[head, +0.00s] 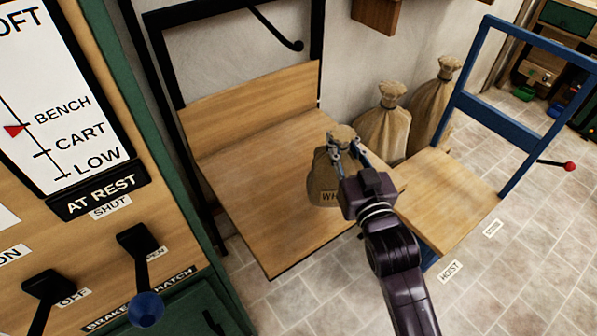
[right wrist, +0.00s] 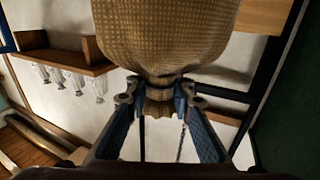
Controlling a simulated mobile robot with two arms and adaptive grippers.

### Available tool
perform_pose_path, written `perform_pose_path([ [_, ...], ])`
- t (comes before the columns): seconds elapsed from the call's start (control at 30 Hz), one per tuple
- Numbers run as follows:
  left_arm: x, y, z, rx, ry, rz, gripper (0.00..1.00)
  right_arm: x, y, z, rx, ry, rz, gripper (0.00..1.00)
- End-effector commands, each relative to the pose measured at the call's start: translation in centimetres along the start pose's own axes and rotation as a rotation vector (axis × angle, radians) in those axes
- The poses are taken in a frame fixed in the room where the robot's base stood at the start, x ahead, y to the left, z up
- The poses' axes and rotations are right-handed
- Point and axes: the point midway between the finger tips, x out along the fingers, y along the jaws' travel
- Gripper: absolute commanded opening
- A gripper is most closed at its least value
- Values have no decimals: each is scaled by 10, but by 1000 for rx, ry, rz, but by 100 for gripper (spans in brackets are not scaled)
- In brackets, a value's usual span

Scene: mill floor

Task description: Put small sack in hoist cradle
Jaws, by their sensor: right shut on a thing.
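The small sack (head: 322,181) is brown burlap with a tied neck and dark lettering, partly hidden by my gripper. My right gripper (head: 345,147) is shut on its neck. In the right wrist view the sack (right wrist: 165,35) bulges beyond the fingers (right wrist: 158,95), which pinch the neck. The wooden platform with a black frame (head: 265,170), seemingly the hoist cradle, has a bare deck and a backboard. The sack shows over its right edge; whether it touches the deck I cannot tell. My left gripper is not in view.
A blue cart (head: 450,200) with a wooden deck stands right of the platform. Two larger sacks (head: 383,130) stand behind by the wall. A control panel (head: 100,210) with levers and a height scale fills the left.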

Motion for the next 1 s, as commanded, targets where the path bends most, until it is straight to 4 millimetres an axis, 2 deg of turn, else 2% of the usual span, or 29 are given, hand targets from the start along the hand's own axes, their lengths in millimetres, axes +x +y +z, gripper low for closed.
perform_pose_path([
  [0.03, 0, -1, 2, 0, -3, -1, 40, 15, -6, -10, -4, 19, -21, 0],
  [0.3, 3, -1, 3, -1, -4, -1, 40, 80, -34, -26, -4, 18, -113, 0],
  [0.5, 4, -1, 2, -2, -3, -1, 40, 114, -45, -37, -2, 17, -152, 0],
  [0.73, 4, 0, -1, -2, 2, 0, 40, 131, -48, -41, 1, 14, -168, 0],
  [1.0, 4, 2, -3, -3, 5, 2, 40, 132, -49, 0, 2, 10, -169, 0],
])
